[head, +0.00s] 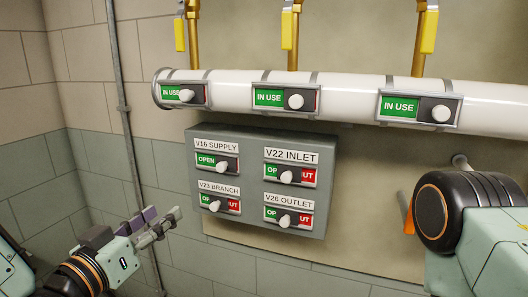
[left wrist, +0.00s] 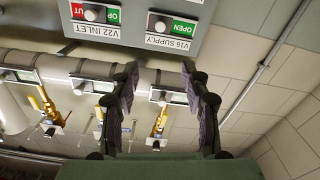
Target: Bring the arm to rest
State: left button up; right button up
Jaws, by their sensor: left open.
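My left arm comes in from the lower left in the head view, with its gripper (head: 164,224) in front of the tiled wall, left of and below the grey panel (head: 257,148). The gripper is apart from the panel and holds nothing. In the left wrist view, which is upside down, the two dark fingers (left wrist: 160,75) stand apart with nothing between them. My right arm (head: 480,240) shows at the right edge in the head view. Its gripper does not show.
The panel has sliders for V16 SUPPLY (head: 218,165), V22 INLET (head: 290,175), V23 BRANCH (head: 220,204) and V26 OUTLET (head: 288,219). V16 shows OPEN. A white pipe (head: 350,97) with IN USE signs runs above. A thin conduit (head: 122,110) runs down the left wall.

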pick_arm(q)
jog(key=s+a+f+n+g+y+b, duration=0.1)
jog(key=s+f+g+b, duration=0.15)
jog(key=f, duration=0.65)
jog(key=s+a+f+n+g+y+b, duration=0.1)
jog(key=s+f+g+y, duration=0.15)
jog(key=f, duration=0.65)
jog(key=s+a+f+n+g+y+b, duration=0.1)
jog(key=s+f+g+b, duration=0.2)
jog(key=f, duration=0.7)
jog(key=s+f+g+y+b, duration=0.1)
jog(key=s+f+g+b, duration=0.7)
jog(key=s+f, duration=1.5)
jog(key=shift+s+a+f+m+g+y, duration=0.15)
jog(key=shift+a+f+m+g+y, duration=0.2)
jog(key=shift+f+g, duration=0.2)
